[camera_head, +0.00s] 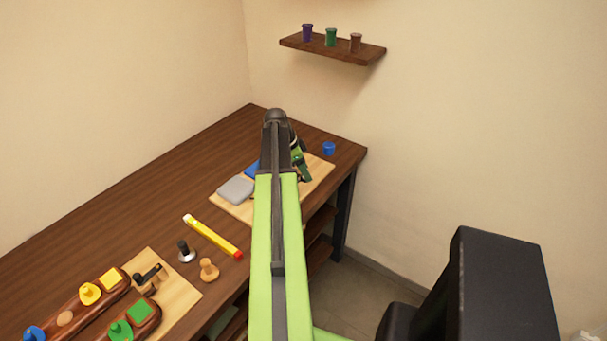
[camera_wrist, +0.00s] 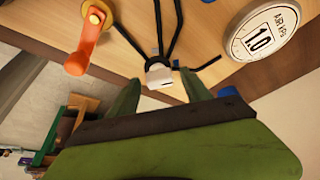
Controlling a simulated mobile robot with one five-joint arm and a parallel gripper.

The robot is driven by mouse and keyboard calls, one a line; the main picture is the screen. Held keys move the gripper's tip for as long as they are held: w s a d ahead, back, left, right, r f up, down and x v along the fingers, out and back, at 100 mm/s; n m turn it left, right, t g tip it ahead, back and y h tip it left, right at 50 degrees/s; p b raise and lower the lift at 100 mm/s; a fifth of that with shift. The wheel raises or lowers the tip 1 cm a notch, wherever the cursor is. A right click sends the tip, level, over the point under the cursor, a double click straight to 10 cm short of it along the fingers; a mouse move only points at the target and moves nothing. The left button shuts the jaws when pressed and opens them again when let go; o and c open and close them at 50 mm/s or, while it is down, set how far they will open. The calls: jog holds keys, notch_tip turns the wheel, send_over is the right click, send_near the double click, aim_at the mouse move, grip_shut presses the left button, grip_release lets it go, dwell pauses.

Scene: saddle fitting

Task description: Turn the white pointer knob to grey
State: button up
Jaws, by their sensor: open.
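The white pointer knob (camera_wrist: 158,75) is small and sits on a wooden board (camera_wrist: 125,50), with black lines running out from around it. In the wrist view my gripper (camera_wrist: 159,84) is open, with one green finger on each side of the knob; whether they touch it I cannot tell. The pointer's exact direction is unclear. In the head view my gripper (camera_head: 301,163) is over the board (camera_head: 318,170), and the arm hides the knob. A grey flat piece (camera_head: 235,190) and a partly hidden blue piece (camera_head: 252,169) lie at the board's left.
An orange crank (camera_wrist: 88,38) is left of the knob and a round gauge (camera_wrist: 262,31) reading 1.0 is right of it. A blue cup (camera_head: 329,148) stands near the back. A yellow stick (camera_head: 212,236), pegs and a shape board lie to the left. A shelf (camera_head: 333,48) holds cups.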

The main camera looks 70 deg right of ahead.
grip_shut()
jog(key=shift+a, duration=0.15)
jog(key=shift+n, duration=0.3)
jog(key=n+t+h, duration=0.1)
jog(key=n, duration=0.2)
jog(key=shift+s, duration=0.15)
jog(key=n, duration=0.2)
jog(key=n+t, duration=0.1)
jog(key=n, duration=0.2)
jog(key=shift+a+t+h, duration=0.1)
jog(key=shift+t+h, duration=0.2)
jog(key=shift+h, duration=0.1)
jog(key=n+t, duration=0.1)
jog(key=n, duration=0.2)
jog(key=shift+s+n, duration=0.15)
jog(key=shift+n, duration=0.15)
jog(key=shift+n+t, duration=1)
jog(key=shift+n, duration=0.8)
